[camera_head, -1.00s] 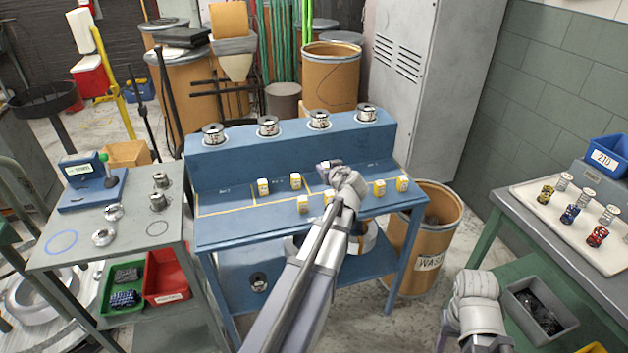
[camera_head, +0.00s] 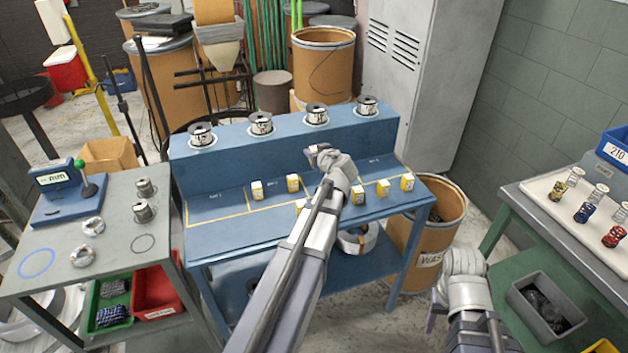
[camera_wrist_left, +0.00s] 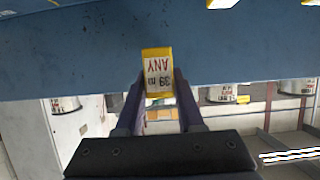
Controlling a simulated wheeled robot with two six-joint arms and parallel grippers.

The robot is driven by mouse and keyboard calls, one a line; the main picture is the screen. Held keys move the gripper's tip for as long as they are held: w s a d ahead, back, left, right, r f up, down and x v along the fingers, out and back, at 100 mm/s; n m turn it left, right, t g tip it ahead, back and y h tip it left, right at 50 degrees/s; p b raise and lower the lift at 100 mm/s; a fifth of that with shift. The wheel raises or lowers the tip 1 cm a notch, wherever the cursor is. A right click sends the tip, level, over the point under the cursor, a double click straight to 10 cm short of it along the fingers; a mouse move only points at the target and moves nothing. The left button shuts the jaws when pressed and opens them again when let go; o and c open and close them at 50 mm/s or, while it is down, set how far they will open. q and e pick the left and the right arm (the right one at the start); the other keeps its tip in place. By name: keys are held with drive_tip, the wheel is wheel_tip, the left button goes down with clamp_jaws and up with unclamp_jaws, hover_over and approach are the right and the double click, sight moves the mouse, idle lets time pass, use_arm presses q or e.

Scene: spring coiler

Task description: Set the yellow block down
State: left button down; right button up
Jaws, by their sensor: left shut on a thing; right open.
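My left gripper (camera_head: 316,153) reaches over the blue bench (camera_head: 218,240). It is shut on a yellow block (camera_wrist_left: 158,72), which shows between the two fingers in the left wrist view. The block's white label reads upside down, with "39" and "ANY" legible. The blue bench surface lies behind it; I cannot tell whether the block touches it. In the head view the held block is mostly hidden by the gripper. My right gripper (camera_head: 440,290) is low at the right, away from the bench; it is open, its fingers hardly visible.
Several other yellow blocks (camera_head: 257,190) stand on the bench among yellow lines. Metal spools (camera_head: 261,123) line the raised back ledge. A grey side table (camera_head: 110,262) stands left, a table with a white tray (camera_head: 540,190) right. A waste barrel (camera_head: 440,225) is beside the bench.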

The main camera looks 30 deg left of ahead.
sight(315, 184)
use_arm(q)
drive_tip(key=shift+f+b, duration=4.15)
drive_tip(key=shift+f, duration=0.45)
drive_tip(key=shift+f, duration=0.15)
drive_tip(key=c, duration=0.5)
unclamp_jaws()
drive_tip(key=shift+s+d+r, duration=0.2)
drive_tip(key=shift+r, duration=0.15)
drive_tip(key=p+v, duration=0.4)
drive_tip(key=v, duration=0.6)
drive_tip(key=shift+s+d+r, duration=0.1)
drive_tip(key=shift+r, duration=0.05)
drive_tip(key=shift+s+d+r, duration=0.1)
drive_tip(key=shift+s+d, duration=0.2)
drive_tip(key=shift+d, duration=0.05)
